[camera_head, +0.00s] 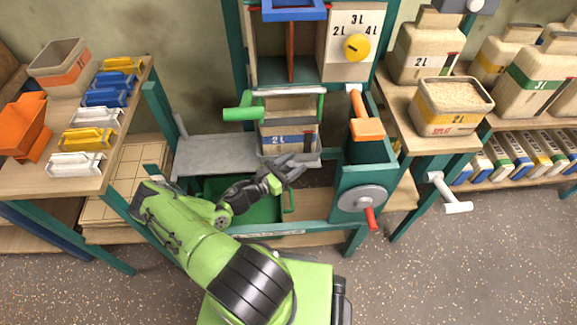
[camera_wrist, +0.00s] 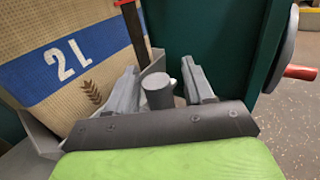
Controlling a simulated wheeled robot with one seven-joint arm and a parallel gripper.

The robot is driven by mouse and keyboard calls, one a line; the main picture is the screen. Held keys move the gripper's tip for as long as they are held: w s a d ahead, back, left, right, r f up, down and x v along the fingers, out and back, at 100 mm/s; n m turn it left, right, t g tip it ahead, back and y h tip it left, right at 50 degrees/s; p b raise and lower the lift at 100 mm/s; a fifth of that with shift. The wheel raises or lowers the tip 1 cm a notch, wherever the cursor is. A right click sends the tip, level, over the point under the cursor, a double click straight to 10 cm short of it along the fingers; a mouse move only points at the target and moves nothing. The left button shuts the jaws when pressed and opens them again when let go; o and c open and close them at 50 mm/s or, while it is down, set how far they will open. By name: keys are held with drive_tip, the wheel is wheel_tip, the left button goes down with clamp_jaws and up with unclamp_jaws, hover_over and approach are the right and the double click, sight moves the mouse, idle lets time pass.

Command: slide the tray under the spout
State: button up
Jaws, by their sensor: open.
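The 2L box with a blue band (camera_head: 288,138) stands in a grey tray (camera_head: 312,160) below the upper cabinet, at the right end of a grey shelf (camera_head: 215,153). The spout is hard to make out; a green pipe-like part (camera_head: 240,112) sticks out left, just above the box. My gripper (camera_head: 292,170) is open at the tray's front right. In the wrist view, a grey round knob (camera_wrist: 158,90) stands between the open fingers (camera_wrist: 162,78), with gaps to both. The tray's grey edge (camera_wrist: 42,138) and the box (camera_wrist: 75,65) show at left.
A teal housing (camera_head: 365,160) with an orange lever (camera_head: 367,128) and a crank wheel (camera_head: 362,198) stands close on the right. A green bin (camera_head: 240,208) lies below.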

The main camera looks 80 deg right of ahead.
drive_tip(key=p+v, duration=0.2)
drive_tip(key=v, duration=1.3)
drive_tip(key=shift+w+a, duration=0.2)
drive_tip(key=shift+a, duration=0.1)
